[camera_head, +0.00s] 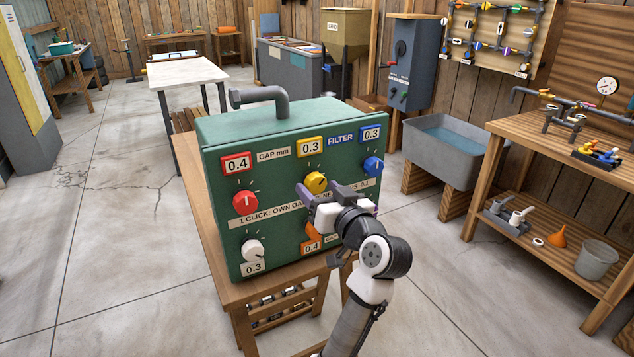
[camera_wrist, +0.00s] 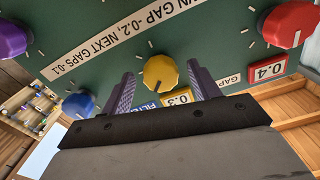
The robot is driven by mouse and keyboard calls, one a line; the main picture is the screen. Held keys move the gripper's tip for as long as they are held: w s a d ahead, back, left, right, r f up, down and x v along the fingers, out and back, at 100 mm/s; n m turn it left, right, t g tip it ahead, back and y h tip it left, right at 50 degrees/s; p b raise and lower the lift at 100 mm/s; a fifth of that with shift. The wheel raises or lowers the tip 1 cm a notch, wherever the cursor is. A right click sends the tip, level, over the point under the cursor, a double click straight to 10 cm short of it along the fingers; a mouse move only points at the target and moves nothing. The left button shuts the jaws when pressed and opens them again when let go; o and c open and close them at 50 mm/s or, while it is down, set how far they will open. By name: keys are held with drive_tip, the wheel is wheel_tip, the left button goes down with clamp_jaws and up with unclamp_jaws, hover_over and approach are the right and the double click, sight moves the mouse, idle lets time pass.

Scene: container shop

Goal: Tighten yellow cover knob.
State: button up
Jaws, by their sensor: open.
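The green box (camera_head: 285,130) stands on a wooden table with colored knobs on its front. The yellow knob (camera_head: 316,182) is in the upper row, below a yellow display reading 0.3 (camera_head: 310,146). In the wrist view the yellow knob (camera_wrist: 160,73) appears between the purple fingers of my open gripper (camera_wrist: 160,80). The fingers appear apart from it on both sides; how deep they reach around it cannot be told. In the head view my gripper (camera_head: 326,193) is in front of the box, just below the yellow knob.
The red knob (camera_head: 245,201) under display 0.4 and the blue knob (camera_head: 373,165) under display 0.3 flank the yellow one. A white knob (camera_head: 253,249) is lower left; an orange knob (camera_head: 313,241) is partly hidden. A purple knob (camera_wrist: 14,38) shows in the wrist view.

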drive_tip(key=shift+x, duration=0.95)
drive_tip(key=c, duration=1)
drive_tip(key=shift+m, duration=0.3)
drive_tip(key=m+p, duration=0.2)
drive_tip(key=m, duration=0.2)
drive_tip(key=shift+r, duration=0.1)
drive_tip(key=shift+a+m+p, duration=0.1)
drive_tip(key=shift+m+p, duration=0.8)
drive_tip(key=shift+m, duration=1.1)
